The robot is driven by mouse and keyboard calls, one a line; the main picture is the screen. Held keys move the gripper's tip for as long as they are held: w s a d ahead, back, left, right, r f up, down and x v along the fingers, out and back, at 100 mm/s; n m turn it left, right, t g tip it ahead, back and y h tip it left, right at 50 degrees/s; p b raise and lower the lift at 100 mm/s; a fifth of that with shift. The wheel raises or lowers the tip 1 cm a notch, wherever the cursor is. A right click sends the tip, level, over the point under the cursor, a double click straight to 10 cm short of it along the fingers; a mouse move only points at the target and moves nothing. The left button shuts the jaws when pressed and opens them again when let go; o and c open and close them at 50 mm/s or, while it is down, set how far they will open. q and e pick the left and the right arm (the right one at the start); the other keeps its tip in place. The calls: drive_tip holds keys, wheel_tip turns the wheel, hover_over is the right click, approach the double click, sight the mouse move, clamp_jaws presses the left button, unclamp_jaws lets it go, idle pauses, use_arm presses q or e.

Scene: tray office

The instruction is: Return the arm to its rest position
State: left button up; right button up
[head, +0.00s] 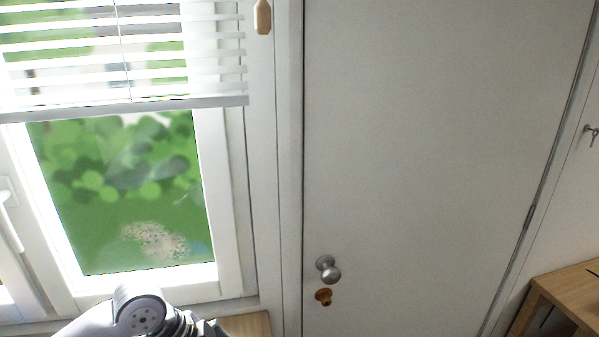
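My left arm (140,311) comes in at the bottom left edge, in front of the window's lower frame. Only its pale, rounded joint and a dark part at its right end show. That dark part seems to be my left gripper (208,329), cut off by the bottom edge, so its fingers cannot be made out. My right arm and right gripper are not in the picture.
A window (120,190) with a partly lowered white blind (125,104) is at the left. A closed pale door (430,150) with a silver knob (328,269) fills the middle. Wooden furniture (565,287) stands at the lower right. A wooden surface (246,325) shows beside my arm.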

use_arm(q)
drive_tip(key=s+d+f, duration=0.1)
drive_tip(key=s+d+f+n+t, duration=0.1)
drive_tip(key=d+f, duration=0.1)
drive_tip(key=s+d+f+n, duration=0.1)
drive_tip(key=s+d+f, duration=0.1)
drive_tip(key=shift+s+f, duration=0.1)
drive_tip(key=shift+f, duration=0.15)
drive_tip(key=s+a+f+n+t+y, duration=0.1)
drive_tip(key=s+a+f+n+y, duration=0.1)
drive_tip(key=s+a+f+n, duration=0.25)
drive_tip(key=s+a+f+n+y, duration=0.2)
drive_tip(key=s+a+n, duration=0.2)
drive_tip(key=s+n, duration=0.3)
drive_tip(key=s+f+m+g+b, duration=0.1)
drive_tip(key=s+f+b, duration=0.15)
drive_tip(key=f, duration=2.65)
drive_tip(key=s+a+f+g, duration=0.1)
drive_tip(key=s+a+f, duration=0.2)
drive_tip(key=s+f, duration=1.3)
